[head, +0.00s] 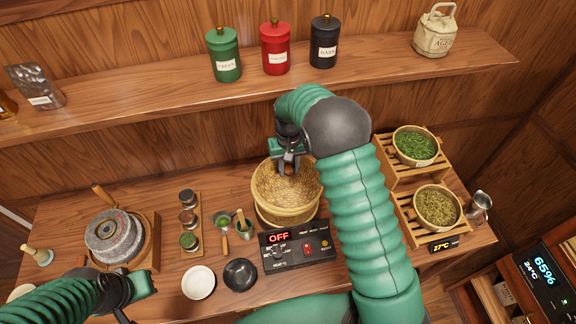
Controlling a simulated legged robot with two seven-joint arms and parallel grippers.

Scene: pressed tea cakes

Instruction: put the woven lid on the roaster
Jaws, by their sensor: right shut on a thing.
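The woven lid (302,192) is a round, straw-coloured cover in the middle of the table. It lies over the roaster (285,219), whose pale round side shows below it at the front. I cannot tell whether the lid rests fully on the rim or is held slightly above it. My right gripper (289,170) points down at the middle of the lid and is shut on it; its grip point is mostly hidden by the fingers. My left gripper (146,287) is low at the left, away from the lid, and its jaw opening is unclear.
The control box (297,249) reading OFF stands in front of the roaster. A white bowl (198,282) and a black bowl (240,274) are at the front. A stone mill (114,237) stands left; wooden racks (403,184) with leaf baskets stand right. A shelf (150,91) runs behind.

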